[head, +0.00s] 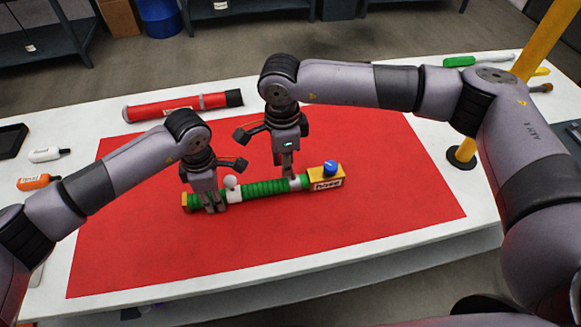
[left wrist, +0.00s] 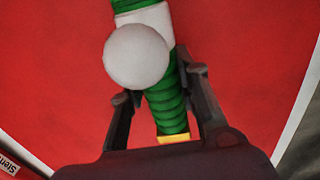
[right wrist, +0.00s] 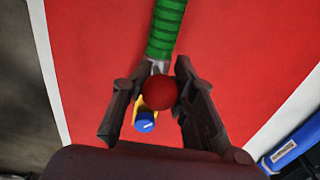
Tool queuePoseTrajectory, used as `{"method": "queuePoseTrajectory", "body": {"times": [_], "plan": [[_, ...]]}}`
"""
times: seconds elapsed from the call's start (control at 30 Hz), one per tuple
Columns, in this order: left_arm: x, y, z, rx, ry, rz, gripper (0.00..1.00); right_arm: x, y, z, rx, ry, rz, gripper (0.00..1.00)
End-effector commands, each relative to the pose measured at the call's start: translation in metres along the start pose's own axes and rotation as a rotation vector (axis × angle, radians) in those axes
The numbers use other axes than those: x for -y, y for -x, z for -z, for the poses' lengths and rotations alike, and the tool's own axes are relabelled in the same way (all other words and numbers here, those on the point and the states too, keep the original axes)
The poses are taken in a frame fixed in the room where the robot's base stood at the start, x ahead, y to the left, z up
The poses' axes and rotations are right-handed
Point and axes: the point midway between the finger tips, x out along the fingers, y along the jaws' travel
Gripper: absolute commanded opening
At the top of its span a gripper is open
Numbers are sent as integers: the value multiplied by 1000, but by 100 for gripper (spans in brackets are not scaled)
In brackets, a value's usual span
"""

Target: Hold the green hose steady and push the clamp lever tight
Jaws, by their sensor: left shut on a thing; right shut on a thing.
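The ribbed green hose (head: 265,188) lies across the red mat, its right end at a yellow block (head: 325,180) with a blue knob. My left gripper (head: 214,207) is shut around its left part; the left wrist view shows green hose (left wrist: 168,105) between the fingers. A white ball knob (head: 231,182) stands at the white clamp (head: 235,196) just right of that gripper. My right gripper (head: 288,175) points down at the other white clamp (head: 296,184), near the block. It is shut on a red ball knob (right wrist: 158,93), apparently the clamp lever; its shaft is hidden.
A red tube (head: 172,107) with a black end lies behind the hose on the white table (head: 375,85). White and orange bottles (head: 38,182) lie at the left, and a yellow post (head: 535,50) stands at the right. The red mat (head: 390,190) is clear right of the block.

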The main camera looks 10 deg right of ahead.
Motion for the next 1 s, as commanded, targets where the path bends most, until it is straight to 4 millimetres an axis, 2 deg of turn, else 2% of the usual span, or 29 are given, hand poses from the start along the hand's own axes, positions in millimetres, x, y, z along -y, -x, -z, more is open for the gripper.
{"method": "queuePoseTrajectory", "body": {"times": [0.17, 0.37, 0.67, 1.0], "plan": [[-1, 2, -1, 4, -5, -3, 0, -2, -4, 2, 7, -2, -8, 0], [-1, 2, -1, 3, -3, -3, 0, -2, -2, 9, 96, -5, -9, 0], [-1, 1, 0, 1, 0, -3, 0, -1, -1, 10, 107, -3, -7, 0], [-1, 1, 1, -1, 2, -3, 0, -1, 2, 16, 207, -2, -4, 0]]}}
